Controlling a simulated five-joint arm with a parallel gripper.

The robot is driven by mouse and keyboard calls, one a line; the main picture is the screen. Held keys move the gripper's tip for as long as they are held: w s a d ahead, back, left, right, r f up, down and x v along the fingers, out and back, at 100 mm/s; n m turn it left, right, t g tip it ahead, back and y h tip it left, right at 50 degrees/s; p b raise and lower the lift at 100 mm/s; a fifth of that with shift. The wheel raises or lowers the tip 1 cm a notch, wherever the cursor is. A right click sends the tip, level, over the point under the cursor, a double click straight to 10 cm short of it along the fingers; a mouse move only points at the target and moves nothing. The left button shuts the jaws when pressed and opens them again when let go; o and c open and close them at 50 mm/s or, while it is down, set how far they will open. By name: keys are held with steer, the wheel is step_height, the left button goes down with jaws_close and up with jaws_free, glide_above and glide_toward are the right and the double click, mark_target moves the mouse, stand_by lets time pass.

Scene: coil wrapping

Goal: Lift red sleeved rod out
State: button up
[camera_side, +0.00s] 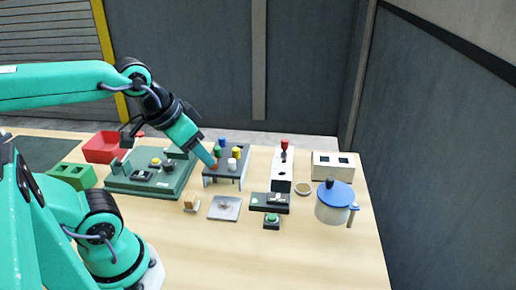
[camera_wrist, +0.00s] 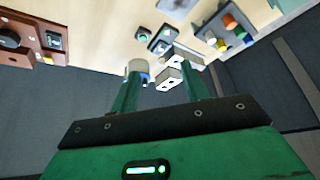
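A dark rack (camera_side: 225,172) stands mid-table with several upright coloured pieces in it: green, blue, yellow, white and red. The red one (camera_side: 214,167) shows only in part, right at the tip of my gripper (camera_side: 211,163) in the side view. I cannot tell there whether they touch. In the wrist view the rack (camera_wrist: 216,28) is at the upper right, with an orange-red piece (camera_wrist: 230,20) clear of the fingers. My gripper (camera_wrist: 158,78) is open there, its two green fingers apart with nothing held. Another red-topped piece (camera_side: 284,144) stands on a white block.
Left of the rack is a green board (camera_side: 130,184) with fittings, and a red bin (camera_side: 101,147). Right are the white block (camera_side: 281,170), a two-hole cream block (camera_side: 333,165) and a blue-lidded pot (camera_side: 334,204). A grey plate (camera_side: 225,208) lies in front. The front right table is bare.

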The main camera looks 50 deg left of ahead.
stand_by(0.3)
steer(key=w+a+r+g, duration=0.15)
steer(key=w+r, duration=0.25)
steer(key=w, duration=0.5)
steer(key=m+g, duration=0.2)
steer(key=g, duration=0.2)
glide_above(285, 140)
steer(key=f, duration=0.8)
steer(key=s+f, duration=0.1)
steer(key=f, duration=0.4)
steer(key=shift+d+f, duration=0.1)
steer(key=shift+w+f, duration=0.3)
steer(key=shift+f, duration=0.15)
steer(key=shift+w+f, duration=0.15)
steer(key=shift+f, duration=3.75)
